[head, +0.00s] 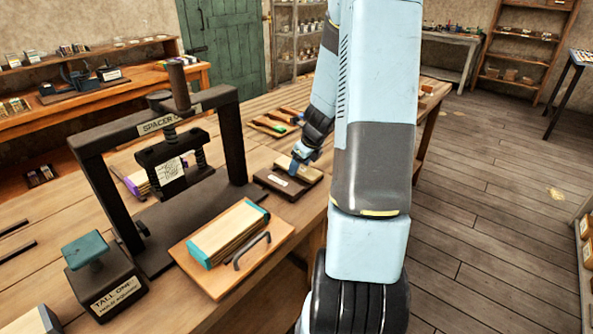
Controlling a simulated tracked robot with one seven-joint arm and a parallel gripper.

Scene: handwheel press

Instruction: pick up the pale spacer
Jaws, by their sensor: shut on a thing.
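The pale spacer (309,174) is a small light wooden block at a dark wooden stand (272,181) on the bench, right of the press. My gripper (296,168) reaches down to it from behind my arm and is shut on it. The fingertips are small here, and I cannot tell whether the spacer touches the stand or hangs just above it.
The dark handwheel press (236,140) stands at left. In front of it, a wooden tray (207,286) with a handle holds a teal-ended block (228,232). A labelled dark block (108,285) sits front left. Several coloured-handled tools (268,127) lie behind the stand.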

